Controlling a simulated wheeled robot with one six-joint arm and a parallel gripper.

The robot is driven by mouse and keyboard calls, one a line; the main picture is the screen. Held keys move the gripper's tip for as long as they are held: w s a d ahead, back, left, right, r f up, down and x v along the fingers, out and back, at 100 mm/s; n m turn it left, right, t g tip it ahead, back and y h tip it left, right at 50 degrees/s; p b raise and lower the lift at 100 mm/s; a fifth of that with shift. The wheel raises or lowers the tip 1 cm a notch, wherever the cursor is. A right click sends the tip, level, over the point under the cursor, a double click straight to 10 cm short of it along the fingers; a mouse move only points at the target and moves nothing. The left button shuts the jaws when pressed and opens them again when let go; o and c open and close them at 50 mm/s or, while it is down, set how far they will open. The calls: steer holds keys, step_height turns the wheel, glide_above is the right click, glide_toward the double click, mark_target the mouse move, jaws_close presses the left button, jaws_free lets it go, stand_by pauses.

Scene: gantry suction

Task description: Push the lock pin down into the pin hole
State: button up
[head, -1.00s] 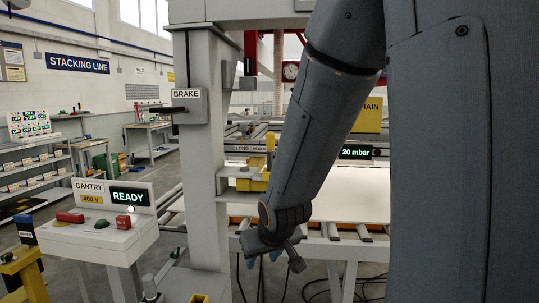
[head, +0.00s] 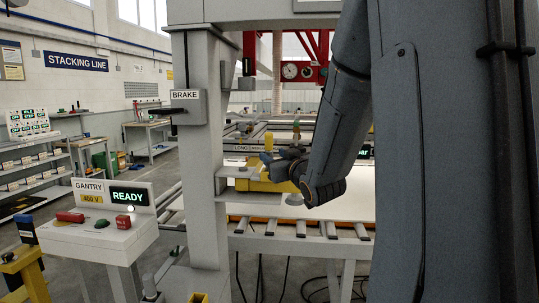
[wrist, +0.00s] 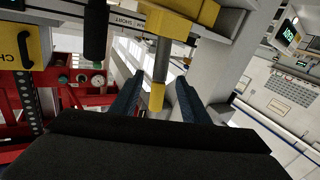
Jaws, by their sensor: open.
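The lock pin (wrist: 160,62) is a grey shaft with a yellow tip in the wrist view. It stands out of a yellow block (wrist: 182,22). Its yellow end (head: 267,158) shows above the yellow block (head: 262,184) on the column's side bracket in the head view. My gripper (wrist: 157,102) is open, with one dark blue finger on each side of the pin's yellow end in the wrist picture. I cannot tell whether a finger touches it. In the head view my gripper (head: 278,162) is beside the pin, partly covering the block. The pin hole is hidden.
A grey column (head: 204,150) with a BRAKE box (head: 187,106) stands left of the bracket. A roller conveyor (head: 300,229) runs below my arm. The GANTRY console (head: 100,225) stands at left. Red framework (wrist: 75,75) shows in the wrist view.

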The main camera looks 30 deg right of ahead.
mark_target(271, 154)
steer(key=shift+w+d+f+p, duration=0.15)
steer(key=shift+w+p, duration=0.45)
steer(key=shift+w, duration=0.65)
steer(key=shift+w+d+p, duration=0.1)
steer(key=shift+w+p, duration=0.5)
steer(key=shift+w, duration=0.6)
jaws_close()
